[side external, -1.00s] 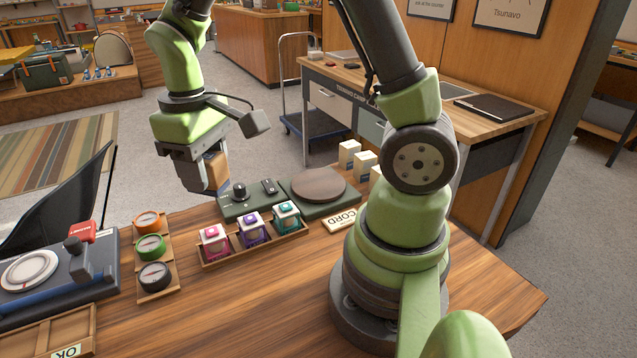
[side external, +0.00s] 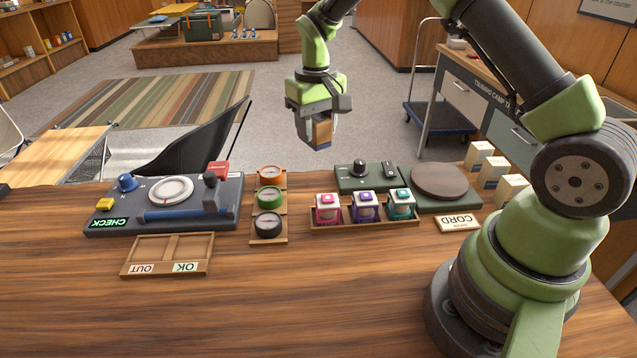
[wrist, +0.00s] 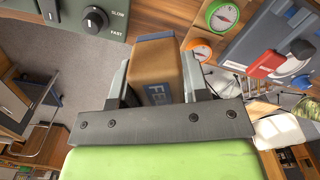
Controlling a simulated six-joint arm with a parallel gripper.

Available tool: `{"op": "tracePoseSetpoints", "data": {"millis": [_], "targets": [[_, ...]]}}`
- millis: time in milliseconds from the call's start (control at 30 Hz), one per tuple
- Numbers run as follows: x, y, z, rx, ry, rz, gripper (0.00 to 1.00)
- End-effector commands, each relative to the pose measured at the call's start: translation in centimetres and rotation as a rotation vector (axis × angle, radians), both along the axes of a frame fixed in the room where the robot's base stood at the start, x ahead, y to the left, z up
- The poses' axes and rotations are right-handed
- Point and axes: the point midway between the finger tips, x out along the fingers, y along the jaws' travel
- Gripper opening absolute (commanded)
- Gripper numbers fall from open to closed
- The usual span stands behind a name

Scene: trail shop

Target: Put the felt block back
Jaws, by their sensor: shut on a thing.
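The felt block (side external: 322,131) is a tan block with a blue-grey layer at its lower end. My gripper (side external: 317,142) is shut on it and holds it in the air near the table's far edge, left of the dark green knob box. In the wrist view, the block (wrist: 155,72) sits between my gripper's two fingers (wrist: 156,62), with a label partly readable as "FE" and a blue band at its far end. The finger hides part of the block in the side view.
The knob box (side external: 352,177) adjoins a round brown pad (side external: 440,181). A compass tray (side external: 268,228) and grey-blue check station (side external: 130,211) lie left. A divided tray (side external: 168,257) is nearer. The front tabletop is clear.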

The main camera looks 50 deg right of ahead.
Motion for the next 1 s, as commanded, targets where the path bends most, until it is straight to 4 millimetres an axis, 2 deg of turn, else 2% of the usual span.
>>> {"op": "tracePoseSetpoints", "data": {"millis": [100, 233, 500, 667, 833, 1000], "targets": [[1.3, -1.6, -1.3, 0.001, 0.0, -0.059, 0.16], [1.9, -2.5, -2.2, 0.001, 0.0, -0.09, 0.16], [2.0, -2.6, -7.0, 0.002, 0.003, -0.097, 0.16], [2.1, -2.6, -8.7, 0.001, 0.0, -0.096, 0.16], [2.0, -2.6, -11.2, 0.002, 0.001, -0.096, 0.16], [2.1, -2.6, -12.1, 0.001, -0.004, -0.096, 0.16]]}}
